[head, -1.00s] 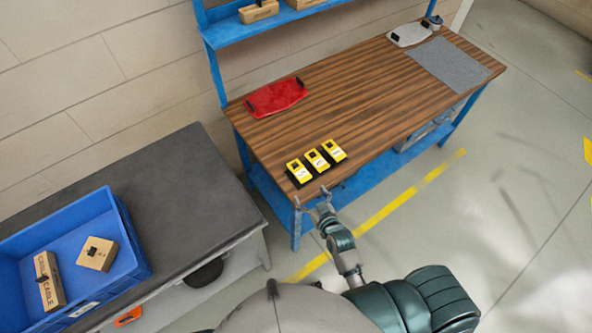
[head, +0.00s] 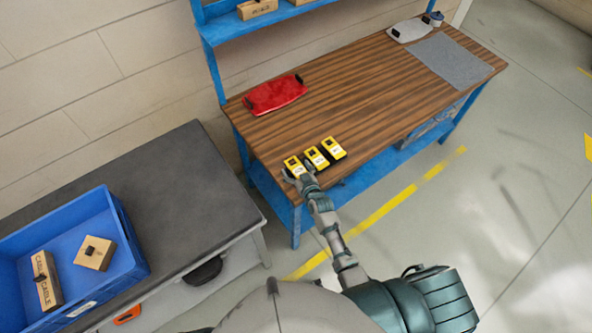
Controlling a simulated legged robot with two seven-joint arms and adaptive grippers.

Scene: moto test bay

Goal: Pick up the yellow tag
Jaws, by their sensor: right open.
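My right gripper (head: 298,175) is open at the near end of the left tag. Its fingers hide part of that end, and I cannot tell whether they touch it. My left gripper is not in view.
A red tray (head: 275,95) lies at the back left of the workbench. A blue crate (head: 122,240) with boxes stands on the dark table (head: 175,185) at left.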

